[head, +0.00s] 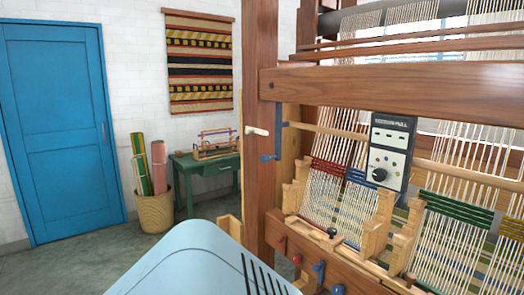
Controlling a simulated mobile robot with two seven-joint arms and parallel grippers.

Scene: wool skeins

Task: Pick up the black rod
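I cannot make out a loose black rod in the head view. A dark roller (390,16) runs across the top of the large wooden loom at upper right, fixed in its frame. Neither of my grippers is in view.
The large wooden loom (400,85) fills the right side, with a control box (392,150) on it. A green table (206,170) with a small loom (215,146) and a basket of rolls (155,211) stand by the wall. A blue door (62,130) is at left. Grey floor (70,265) lies open before it.

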